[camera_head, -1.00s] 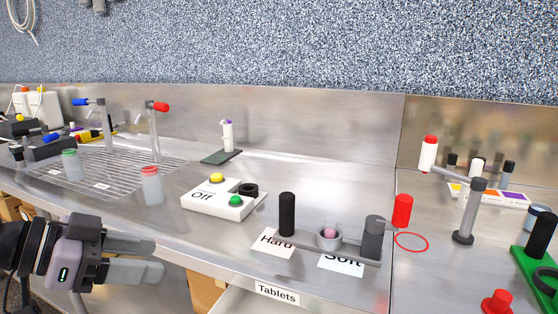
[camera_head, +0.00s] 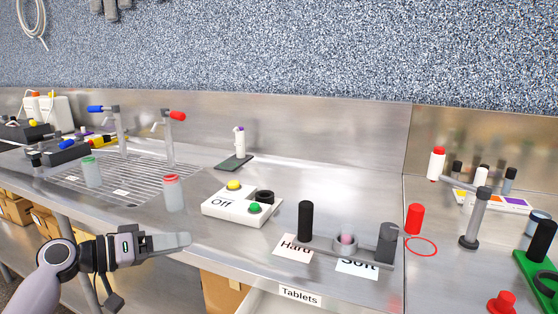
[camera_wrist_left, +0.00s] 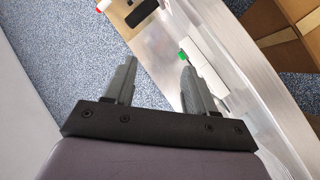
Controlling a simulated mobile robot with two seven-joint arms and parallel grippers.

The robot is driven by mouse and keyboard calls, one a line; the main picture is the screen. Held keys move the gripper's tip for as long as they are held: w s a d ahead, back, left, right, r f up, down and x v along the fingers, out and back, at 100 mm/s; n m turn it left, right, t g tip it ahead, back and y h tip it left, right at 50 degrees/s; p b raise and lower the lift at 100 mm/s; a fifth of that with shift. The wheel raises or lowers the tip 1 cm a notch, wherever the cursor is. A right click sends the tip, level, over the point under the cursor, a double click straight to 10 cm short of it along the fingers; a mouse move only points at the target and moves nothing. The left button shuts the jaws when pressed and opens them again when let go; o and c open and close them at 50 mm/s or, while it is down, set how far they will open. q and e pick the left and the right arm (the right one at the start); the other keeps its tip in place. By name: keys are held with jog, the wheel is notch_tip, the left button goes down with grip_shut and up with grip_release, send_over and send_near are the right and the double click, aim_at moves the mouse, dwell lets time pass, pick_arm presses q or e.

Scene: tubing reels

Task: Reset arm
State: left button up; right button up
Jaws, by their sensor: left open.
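My left gripper (camera_head: 186,240) is open and empty, in front of the bench edge at the left. In the left wrist view its two fingers (camera_wrist_left: 157,66) are spread with nothing between them. The tablet device (camera_head: 330,251) on the bench has a black post, a small cup with a pink tablet and a dark grey post at its right end. A red cylinder (camera_head: 414,219) stands beside the grey post, by a red ring (camera_head: 421,246); whether they join is unclear. Further right, a grey stand (camera_head: 474,219) carries a side arm with a red-topped white cylinder (camera_head: 436,163).
A white Off box (camera_head: 230,210) with yellow and green buttons lies near the bench edge. Red-capped (camera_head: 173,194) and green-capped (camera_head: 91,172) jars stand by the taps and drain grid. A green rack (camera_head: 543,258) is at far right. Boxes (camera_head: 15,208) sit under the bench.

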pick_arm(q)
jog(key=w+a+f+n+t+y, duration=0.3)
jog(key=w+a+f+t+y, duration=0.1)
jog(key=w+a+f+y, duration=0.25)
jog(key=w+a+r+m+t+y, duration=0.3)
jog(key=a+r+t+y, duration=0.25)
jog(key=a+y, duration=0.35)
jog(key=s+d+f+g+h, duration=0.2)
jog(key=s+d+f, duration=0.2)
jog(key=s+f, duration=0.45)
jog(key=s+d+f+g+h, duration=0.15)
jog(key=s+d+f, duration=0.35)
jog(key=f, duration=0.6)
jog(key=s+d+f+g, duration=0.2)
jog(key=s+d+f, duration=0.1)
jog(key=s, duration=0.9)
jog(key=s+d+f+g+h, duration=0.1)
jog(key=s+d+f, duration=0.3)
jog(key=s, duration=0.8)
notch_tip(320, 180, down, 2)
jog(key=shift+s+f+g, duration=0.15)
jog(key=shift+s+g, duration=0.1)
jog(key=shift+g, duration=0.45)
